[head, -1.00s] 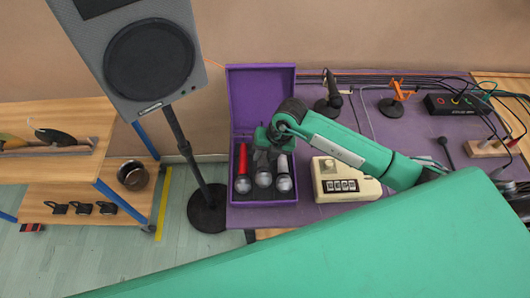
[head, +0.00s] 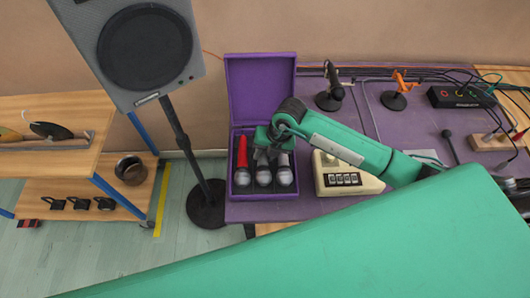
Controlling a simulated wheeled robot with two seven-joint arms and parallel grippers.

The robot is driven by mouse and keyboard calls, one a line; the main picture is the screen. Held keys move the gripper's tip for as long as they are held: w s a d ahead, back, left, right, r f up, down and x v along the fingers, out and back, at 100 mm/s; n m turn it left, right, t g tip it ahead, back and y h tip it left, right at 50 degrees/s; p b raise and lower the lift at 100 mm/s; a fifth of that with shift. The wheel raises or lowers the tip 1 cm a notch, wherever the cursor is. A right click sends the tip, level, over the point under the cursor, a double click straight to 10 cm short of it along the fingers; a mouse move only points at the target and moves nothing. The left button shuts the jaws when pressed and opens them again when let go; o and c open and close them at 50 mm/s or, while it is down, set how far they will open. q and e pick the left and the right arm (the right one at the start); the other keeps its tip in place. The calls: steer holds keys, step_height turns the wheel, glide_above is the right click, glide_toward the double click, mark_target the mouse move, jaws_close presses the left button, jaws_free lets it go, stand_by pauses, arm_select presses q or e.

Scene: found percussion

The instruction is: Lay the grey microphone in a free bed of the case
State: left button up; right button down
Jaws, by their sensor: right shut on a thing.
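The open purple case (head: 261,88) stands on the purple table with its lid up at the back. My right gripper (head: 262,156) is over the middle of the case, pointing down, shut on the grey microphone (head: 263,177). That microphone's round head shows in the middle bed; its body is mostly hidden by the gripper. A red microphone (head: 242,155) lies in the left bed. A pale microphone (head: 285,175) lies in the right bed, partly covered by my arm. I cannot tell whether the grey one touches the bed floor. My left gripper is not in view.
A cream box with buttons (head: 340,180) stands close right of the case. Behind are a dark microphone on a stand (head: 330,92), an orange stand (head: 399,92) and a black cabled box (head: 460,97). A grey loudspeaker (head: 145,55) stands left.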

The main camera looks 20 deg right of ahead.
steer(key=c, duration=1)
jaws_free()
steer(key=shift+a, duration=0.1)
steer(key=shift+f, duration=0.1)
steer(key=shift+d, duration=0.2)
steer(key=shift+d+r, duration=0.1)
steer(key=shift+r, duration=0.25)
steer(key=b+v, duration=0.2)
steer(key=v, duration=1.1)
steer(key=shift+r+b, duration=0.15)
steer(key=shift+b, duration=0.2)
